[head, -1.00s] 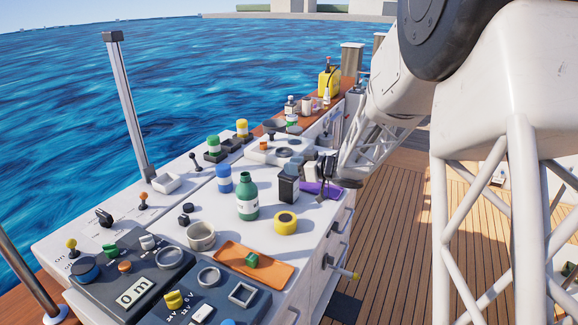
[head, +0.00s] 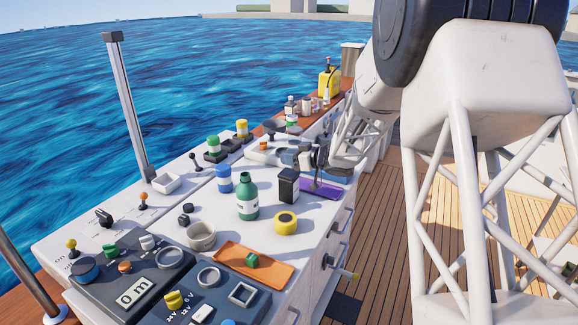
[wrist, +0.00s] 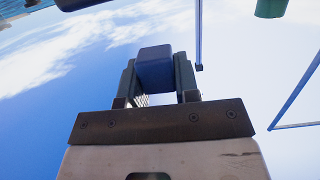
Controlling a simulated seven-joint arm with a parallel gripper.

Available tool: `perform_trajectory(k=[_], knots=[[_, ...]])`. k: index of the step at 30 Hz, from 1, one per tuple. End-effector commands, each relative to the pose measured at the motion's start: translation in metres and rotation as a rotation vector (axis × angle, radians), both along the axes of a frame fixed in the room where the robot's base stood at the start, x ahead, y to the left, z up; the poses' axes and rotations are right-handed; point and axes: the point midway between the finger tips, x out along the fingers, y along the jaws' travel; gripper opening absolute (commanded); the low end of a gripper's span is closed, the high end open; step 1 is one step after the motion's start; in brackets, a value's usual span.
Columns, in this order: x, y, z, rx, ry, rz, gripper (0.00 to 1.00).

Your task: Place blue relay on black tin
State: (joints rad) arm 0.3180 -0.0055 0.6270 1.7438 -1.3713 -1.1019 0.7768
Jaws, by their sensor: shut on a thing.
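The blue relay (wrist: 154,68) is a dark blue block between the two fingers of my gripper (wrist: 157,82) in the wrist view. My gripper is shut on it. In the head view my gripper (head: 290,156) is just behind the black tin, and the relay is too small there to make out clearly. The black tin (head: 289,187) stands upright on the white top, dark with a pale label. The relay appears apart from the tin; its exact height above the counter cannot be told.
A green bottle (head: 247,197) and a blue jar (head: 223,178) stand left of the tin. A yellow roll (head: 286,222) lies in front of it, and a purple tray (head: 322,190) to its right. An orange tray (head: 272,271) holds a green block.

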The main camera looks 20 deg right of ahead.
Motion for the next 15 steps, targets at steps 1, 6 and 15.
perform_trajectory(k=[1, 6, 15], knots=[[0.003, 0.0, -0.001, 0.0, 0.0, 0.0, 0.06], [0.006, -0.001, -0.017, 0.001, 0.002, 0.0, 0.06], [0.006, -0.001, -0.036, 0.0, 0.0, 0.0, 0.06]])
